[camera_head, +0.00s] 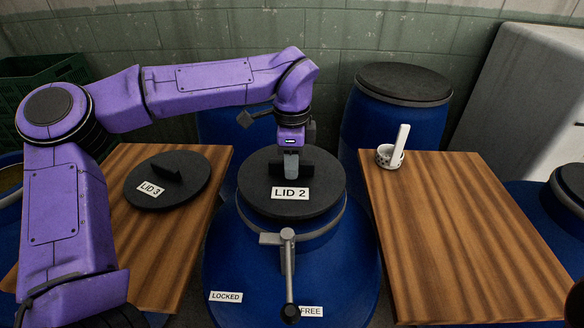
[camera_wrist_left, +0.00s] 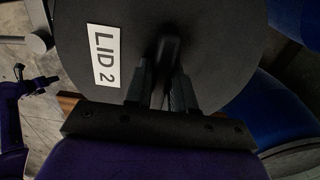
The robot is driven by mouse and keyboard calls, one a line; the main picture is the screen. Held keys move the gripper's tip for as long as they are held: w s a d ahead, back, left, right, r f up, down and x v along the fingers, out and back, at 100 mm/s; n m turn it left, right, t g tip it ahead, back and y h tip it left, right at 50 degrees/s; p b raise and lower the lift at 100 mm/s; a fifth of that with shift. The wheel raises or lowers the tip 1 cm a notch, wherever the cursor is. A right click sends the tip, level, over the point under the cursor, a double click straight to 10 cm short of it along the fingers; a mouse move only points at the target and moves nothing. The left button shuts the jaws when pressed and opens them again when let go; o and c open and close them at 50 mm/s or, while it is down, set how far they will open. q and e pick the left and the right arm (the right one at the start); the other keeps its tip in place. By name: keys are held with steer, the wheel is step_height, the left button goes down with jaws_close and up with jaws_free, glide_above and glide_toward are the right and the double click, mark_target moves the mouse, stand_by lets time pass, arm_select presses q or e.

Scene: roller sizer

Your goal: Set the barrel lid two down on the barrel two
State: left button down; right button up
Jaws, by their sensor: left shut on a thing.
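The barrel lid two (camera_head: 262,205), a black disc with a "LID 2" label, is over the mouth of the blue barrel two (camera_head: 240,262) in the middle of the head view. I cannot tell whether it touches the rim or hovers just above it. My left gripper (camera_head: 291,172) is shut on the lid's upright handle. In the left wrist view the fingers (camera_wrist_left: 160,95) grip that handle, and the lid (camera_wrist_left: 215,60) fills the upper middle. My right gripper is not in view.
Lid 3 (camera_head: 190,190) lies on the left wooden board (camera_head: 150,255). A white cup-like item (camera_head: 390,155) stands on the right board (camera_head: 460,240), which is otherwise clear. A closed blue barrel (camera_head: 365,130) stands behind. A green crate (camera_head: 35,80) is at the back left.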

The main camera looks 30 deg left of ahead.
arm_select(q)
step_height(320, 180, down, 2)
steer(key=shift+f, duration=0.1)
steer(key=shift+f+b, duration=0.55)
steer(key=shift+b, duration=0.15)
steer(key=c, duration=1)
jaws_free()
steer(key=shift+o, duration=0.2)
steer(key=shift+r, duration=0.15)
steer(key=shift+r+p, duration=0.95)
steer(key=shift+p, duration=0.05)
step_height(320, 180, up, 11)
steer(key=shift+r+b, duration=0.1)
steer(key=shift+b, duration=0.25)
